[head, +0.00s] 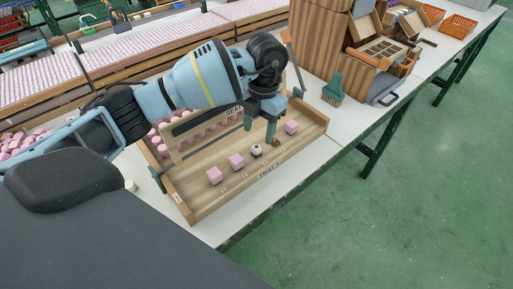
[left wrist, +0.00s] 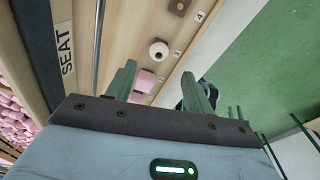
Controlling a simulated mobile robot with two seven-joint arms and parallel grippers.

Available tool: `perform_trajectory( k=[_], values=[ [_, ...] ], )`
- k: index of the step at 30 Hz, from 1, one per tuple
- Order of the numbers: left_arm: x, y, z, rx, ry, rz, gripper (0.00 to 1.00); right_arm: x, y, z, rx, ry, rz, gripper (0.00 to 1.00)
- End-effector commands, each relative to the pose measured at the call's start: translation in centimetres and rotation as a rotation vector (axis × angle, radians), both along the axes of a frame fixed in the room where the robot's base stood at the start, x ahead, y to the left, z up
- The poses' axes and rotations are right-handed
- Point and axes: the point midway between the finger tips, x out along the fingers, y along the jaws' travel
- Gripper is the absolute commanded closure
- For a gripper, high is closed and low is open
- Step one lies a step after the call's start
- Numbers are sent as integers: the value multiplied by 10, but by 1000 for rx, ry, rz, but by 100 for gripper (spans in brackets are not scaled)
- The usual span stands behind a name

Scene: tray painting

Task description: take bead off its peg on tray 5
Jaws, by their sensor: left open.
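The wooden tray (head: 240,190) lies on the white bench, with a row of beads along its front. Two pink beads (head: 236,161) sit on the left of the row, a white bead (head: 256,150) with a dark centre in the middle, and another pink bead (head: 292,127) on the right. A brown piece shows in the left wrist view (left wrist: 180,7), beyond the white bead (left wrist: 158,50). My left gripper (head: 259,134) is open and empty above the row, near the white bead. Its fingers (left wrist: 158,72) point towards that bead, with a pink bead (left wrist: 144,80) partly hidden behind one finger. My right gripper is out of view.
A strip marked "SEAT" (left wrist: 67,50) runs along the tray, with many pink beads behind it. A green brush (head: 333,90) and wooden boxes (head: 318,35) stand to the right. The green floor lies beyond the bench edge.

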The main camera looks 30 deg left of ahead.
Motion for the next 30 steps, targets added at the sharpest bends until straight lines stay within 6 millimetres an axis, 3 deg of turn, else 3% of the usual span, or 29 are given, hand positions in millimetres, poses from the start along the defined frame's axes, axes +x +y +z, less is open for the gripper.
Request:
perform_trajectory(
  k=[10, 20, 27, 30],
  values=[
    [-2, 1, -15, -1, 2, 1, 47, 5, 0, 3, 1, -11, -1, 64],
    [-5, 3, -57, -2, 1, 0, 47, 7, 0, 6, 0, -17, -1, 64],
    [-5, 3, -60, -1, -1, 0, 47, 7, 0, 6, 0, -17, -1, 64],
    [-5, 3, -59, -1, -1, 0, 59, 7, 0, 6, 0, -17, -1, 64]
  ],
)
